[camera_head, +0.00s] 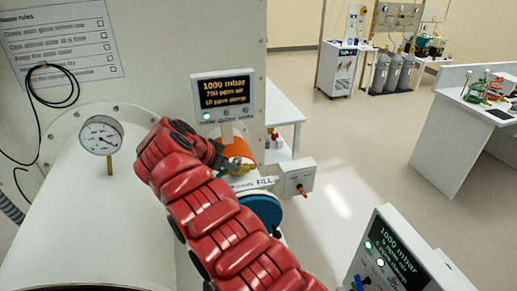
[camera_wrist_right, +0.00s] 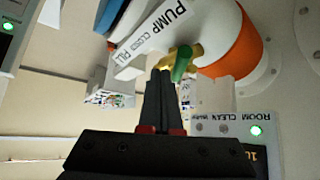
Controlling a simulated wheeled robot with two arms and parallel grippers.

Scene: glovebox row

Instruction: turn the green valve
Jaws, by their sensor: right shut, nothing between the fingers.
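The green valve handle (camera_wrist_right: 181,64) stands on a brass valve body (camera_wrist_right: 196,52) beside a white label strip reading PUMP, CLOSED, FILL (camera_wrist_right: 150,40). In the head view the brass valve (camera_head: 239,168) shows just right of my right gripper (camera_head: 219,160), whose red arm hides part of the area. In the right wrist view my right gripper (camera_wrist_right: 161,74) is shut and empty. Its fingertips appear close to the handle's left side; I cannot tell whether they touch it. My left gripper is not in view.
An orange-banded white cylinder (camera_wrist_right: 235,45) lies behind the valve. A display box (camera_head: 224,95) reading 1000 mbar stands above it. A round gauge (camera_head: 101,135) is on the left chamber. A second display box (camera_head: 395,255) stands at lower right. Open floor (camera_head: 350,160) lies right.

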